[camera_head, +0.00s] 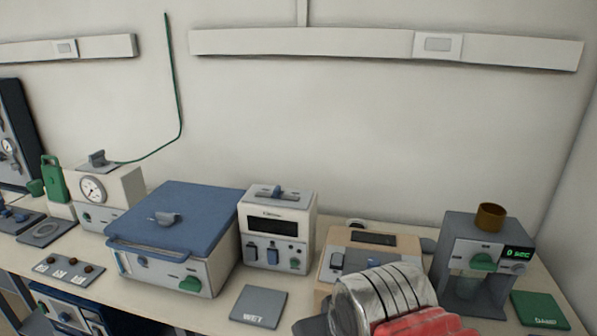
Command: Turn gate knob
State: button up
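Several green knobs show, and I cannot tell for certain which one is the gate knob. One green knob (483,262) is on the front of the grey device (462,235) at the right, below its brass cup and beside a lit "0 SEC" display. Another green knob (190,284) is on the front of the wide blue-lidded box (180,220) at the left. A small green knob is on the white device (277,205) in the middle. My arm, in silver and red, rises at the bottom, right of centre. My gripper's fingers do not show.
A beige box (398,246) stands behind my arm, partly hidden by it. A grey "WET" plate (258,307) and a green plate (539,309) lie near the front edge. A gauge device (120,185) stands at the left. The wall closes off the back.

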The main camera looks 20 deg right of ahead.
aim_at(480, 261)
jog(key=z, duration=1.7)
